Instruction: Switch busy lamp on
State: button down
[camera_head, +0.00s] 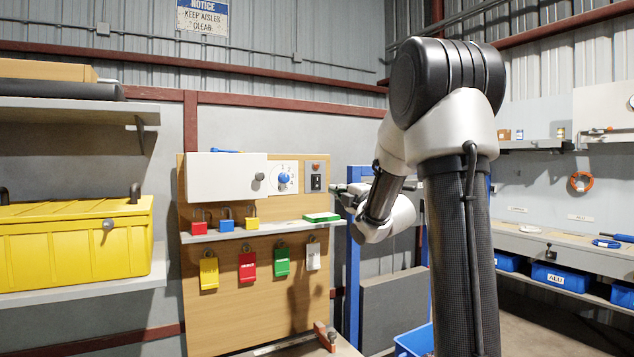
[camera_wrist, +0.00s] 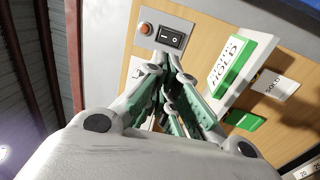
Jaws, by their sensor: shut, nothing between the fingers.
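The black rocker switch (camera_head: 316,183) with I and O marks sits on a small grey plate on the wooden board. It also shows in the wrist view (camera_wrist: 171,39). The busy lamp, a small round orange-red lamp (camera_head: 316,166), is above the switch on the same plate; it shows beside the switch in the wrist view (camera_wrist: 146,28). I cannot tell whether it is lit. My gripper (camera_head: 337,188) is shut and empty, just right of the switch in the head view. In the wrist view its fingertips (camera_wrist: 167,60) point at the switch's lower edge; contact cannot be told.
A white box (camera_head: 226,177) and a blue dial (camera_head: 284,178) are left of the switch. A shelf (camera_head: 255,231) below carries small padlocks and a green block (camera_head: 321,217). Coloured tags hang beneath it. A blue post (camera_head: 354,280) stands right of the board.

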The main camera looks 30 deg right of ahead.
aim_at(311, 178)
jog(key=w, duration=0.4)
jog(key=w+r, duration=0.1)
jog(key=w, duration=0.4)
jog(key=w+r, duration=0.1)
jog(key=w, duration=0.3)
jog(key=shift+w+a, duration=0.15)
jog(key=shift+w, duration=0.25)
jog(key=shift+r, duration=0.1)
jog(key=shift+w+a+r+g, duration=0.1)
jog(key=shift+w+r+g, duration=0.1)
jog(key=shift+w+g, duration=0.15)
jog(key=shift+f, duration=0.1)
jog(key=shift+s, duration=0.2)
